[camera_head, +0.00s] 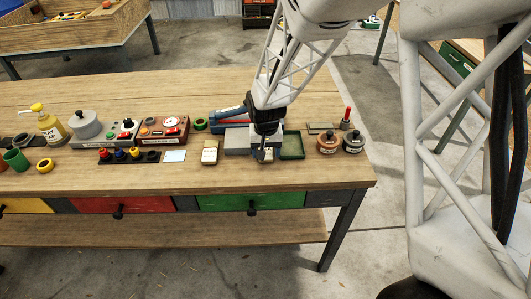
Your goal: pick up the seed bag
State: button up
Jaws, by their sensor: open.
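A small tan bag (210,154) with a pale label, likely the seed bag, stands near the front of the wooden workbench (190,180). My gripper (263,151) points down to the right of this bag. It is open; its fingers are small and dark here. A second small pale item (268,157) shows right at the fingertips, partly hidden by them. I cannot tell whether it is also a bag, or whether the fingers touch it.
A green tray (292,146) and two round brown-and-grey lidded items (328,143) (353,142) stand right of my gripper. A grey block (238,140) is close on its left. Control boxes (163,129) and a yellow bottle (49,124) stand farther left. The bench's front strip is clear.

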jog(key=shift+f, duration=0.65)
jog(key=shift+c, duration=0.5)
jog(key=c, duration=0.6)
jog(key=shift+r, duration=0.15)
jog(key=shift+r, duration=0.8)
jog(key=shift+s+r, duration=0.15)
jog(key=shift+r, duration=0.8)
jog(key=s+d+r, duration=0.1)
jog(key=s+d, duration=0.2)
jog(key=s, duration=1.2)
jog(key=shift+d+r, duration=0.15)
jog(key=shift+d, duration=0.25)
jog(key=shift+s, duration=0.15)
